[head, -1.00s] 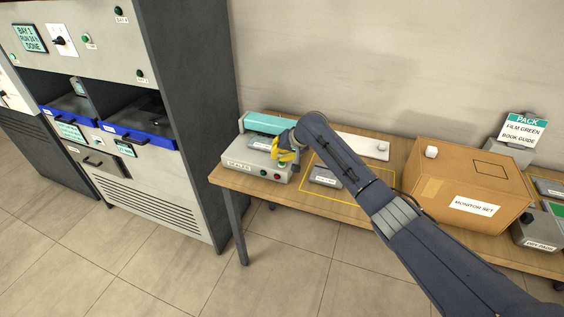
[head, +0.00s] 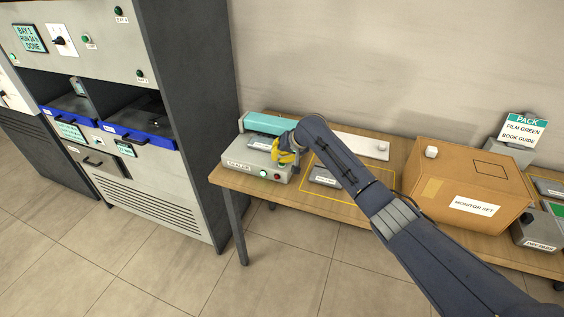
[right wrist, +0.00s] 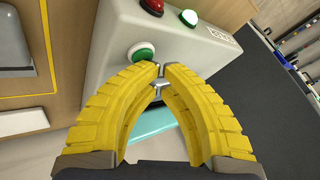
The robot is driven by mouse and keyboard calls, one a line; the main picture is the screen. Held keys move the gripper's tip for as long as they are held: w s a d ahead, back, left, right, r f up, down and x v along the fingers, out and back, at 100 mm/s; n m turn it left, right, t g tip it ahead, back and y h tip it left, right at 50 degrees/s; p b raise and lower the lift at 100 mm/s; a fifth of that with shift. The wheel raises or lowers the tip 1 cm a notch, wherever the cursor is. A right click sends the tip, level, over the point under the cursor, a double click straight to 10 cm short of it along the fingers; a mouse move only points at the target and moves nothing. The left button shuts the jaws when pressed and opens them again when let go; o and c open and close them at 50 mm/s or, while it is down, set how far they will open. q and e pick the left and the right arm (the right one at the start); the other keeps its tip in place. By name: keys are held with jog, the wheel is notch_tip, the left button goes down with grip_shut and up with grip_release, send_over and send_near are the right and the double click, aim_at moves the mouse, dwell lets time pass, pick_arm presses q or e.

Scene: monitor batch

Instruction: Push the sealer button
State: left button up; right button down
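The sealer (head: 240,157) is a light grey box with a teal bar along its back, at the left end of the table. Its front carries a red and a white-green round part, also seen in the right wrist view. The green sealer button (right wrist: 141,54) in a white ring sits on its top face; the gripper hides it in the head view. My right gripper (head: 284,156) has yellow fingers, closed together and empty. In the right wrist view its tips (right wrist: 161,71) are right beside the green button; I cannot tell whether they touch it. My left gripper is not in view.
A grey labelled item (head: 325,176) lies inside a yellow outline right of the sealer. A cardboard box (head: 450,180) marked "MONITOR SET" stands farther right. A tall grey cabinet (head: 196,110) with blue trays stands left of the table.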

aim_at(279, 163)
jog(key=shift+r, duration=3.3)
